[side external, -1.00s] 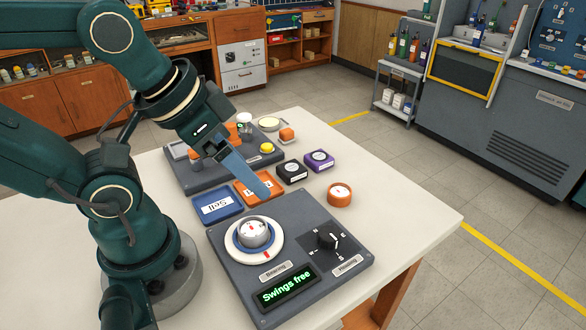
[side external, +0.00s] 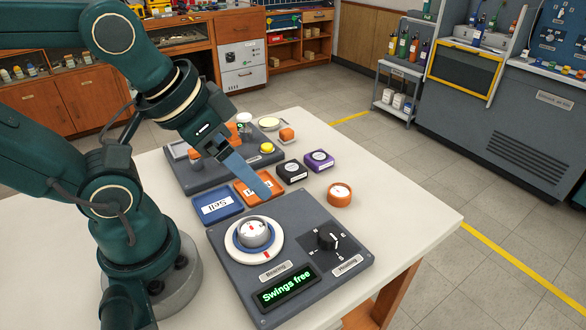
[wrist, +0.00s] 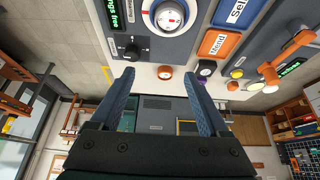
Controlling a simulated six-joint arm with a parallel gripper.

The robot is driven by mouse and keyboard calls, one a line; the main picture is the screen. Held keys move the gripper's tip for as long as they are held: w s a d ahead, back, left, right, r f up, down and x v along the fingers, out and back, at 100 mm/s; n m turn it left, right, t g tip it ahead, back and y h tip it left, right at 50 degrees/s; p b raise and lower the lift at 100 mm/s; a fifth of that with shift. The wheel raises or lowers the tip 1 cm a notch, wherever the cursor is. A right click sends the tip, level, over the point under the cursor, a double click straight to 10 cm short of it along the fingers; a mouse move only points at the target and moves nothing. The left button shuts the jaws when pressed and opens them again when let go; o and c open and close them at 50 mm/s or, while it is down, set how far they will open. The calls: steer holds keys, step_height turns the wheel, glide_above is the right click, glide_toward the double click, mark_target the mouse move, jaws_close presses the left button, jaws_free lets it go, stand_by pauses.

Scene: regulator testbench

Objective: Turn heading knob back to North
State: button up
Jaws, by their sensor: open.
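The heading knob (side external: 327,239) is a small black knob with a white pointer line on the right of a dark grey panel (side external: 320,285). Letters ring it, too small to read surely, and a label plate sits in front of it. It also shows in the wrist view (wrist: 132,52). Left of it is the larger silver bearing dial (side external: 254,233) on a white ring with a red mark. A display (side external: 286,288) reads "Swings free" in green. My gripper (side external: 266,190) is open and empty above the table, behind the panel and apart from the knob. Its two blue fingers (wrist: 160,103) stand wide apart in the wrist view.
Behind the panel lie a blue "Sell" tray (side external: 217,206) and an orange tray (side external: 250,192). A black block (side external: 292,171), a purple block (side external: 319,160) and an orange round gauge (side external: 340,194) stand nearby. A second panel (side external: 190,180) is further back. The table's right side is clear.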

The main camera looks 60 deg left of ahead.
steer(key=m+g, duration=0.4)
steer(key=m, duration=2.5)
glide_above(329, 232)
steer(key=a, duration=0.1)
step_height(329, 232, down, 4)
steer(key=shift+w+r, duration=0.1)
steer(key=shift+w, duration=0.05)
steer(key=shift+g, duration=0.8)
steer(key=f, duration=0.4)
steer(key=d+f, duration=0.1)
steer(key=f, duration=0.2)
steer(key=shift+s+f, duration=0.1)
steer(key=shift+s, duration=0.1)
steer(key=shift+f, duration=0.7)
jaws_close()
